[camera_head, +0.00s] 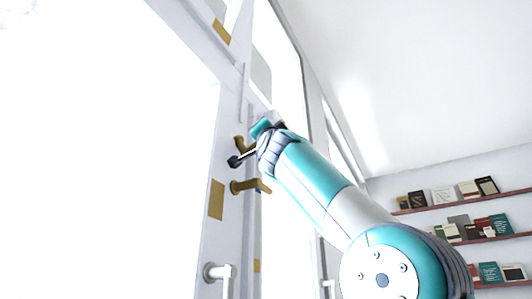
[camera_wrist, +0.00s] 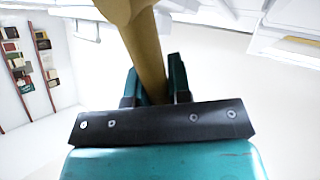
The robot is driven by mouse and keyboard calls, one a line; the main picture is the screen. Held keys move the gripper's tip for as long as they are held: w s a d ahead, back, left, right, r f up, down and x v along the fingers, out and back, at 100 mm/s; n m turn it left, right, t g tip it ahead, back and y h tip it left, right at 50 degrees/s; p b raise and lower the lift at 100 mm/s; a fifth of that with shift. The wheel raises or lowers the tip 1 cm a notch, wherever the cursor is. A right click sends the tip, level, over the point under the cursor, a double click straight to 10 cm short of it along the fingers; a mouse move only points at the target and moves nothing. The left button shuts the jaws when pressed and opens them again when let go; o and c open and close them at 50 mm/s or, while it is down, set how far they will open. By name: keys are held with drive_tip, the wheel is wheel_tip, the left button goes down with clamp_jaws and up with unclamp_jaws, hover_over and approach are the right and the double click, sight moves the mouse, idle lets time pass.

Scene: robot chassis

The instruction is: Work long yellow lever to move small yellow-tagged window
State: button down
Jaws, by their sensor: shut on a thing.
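A long yellow lever (camera_wrist: 146,50) runs between the two teal fingers of my gripper (camera_wrist: 154,82) in the wrist view, and the gripper is shut on it. In the head view, my gripper (camera_head: 245,156) is at the window frame, by an upper yellow handle (camera_head: 239,143) partly hidden by the gripper. A second yellow handle (camera_head: 248,186) sticks out just below it, apart from the gripper. Yellow tags mark the white frames: one at the top (camera_head: 221,32), one beside the handles (camera_head: 216,200), and one lower down (camera_head: 257,265). Which window the held lever belongs to is unclear.
Wall shelves with books (camera_head: 470,230) stand at the far right, and also show in the wrist view (camera_wrist: 22,65). The space between the windows and shelves looks open.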

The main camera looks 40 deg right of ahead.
drive_tip(key=shift+f+m+h, duration=0.15)
drive_tip(key=shift+m+h, duration=0.25)
drive_tip(key=c, duration=1.1)
unclamp_jaws()
drive_tip(key=shift+o, duration=0.2)
drive_tip(key=b+v, duration=1.2)
drive_tip(key=v, duration=0.5)
drive_tip(key=shift+s, duration=0.25)
drive_tip(key=shift+a+f, duration=0.1)
drive_tip(key=shift+a, duration=0.05)
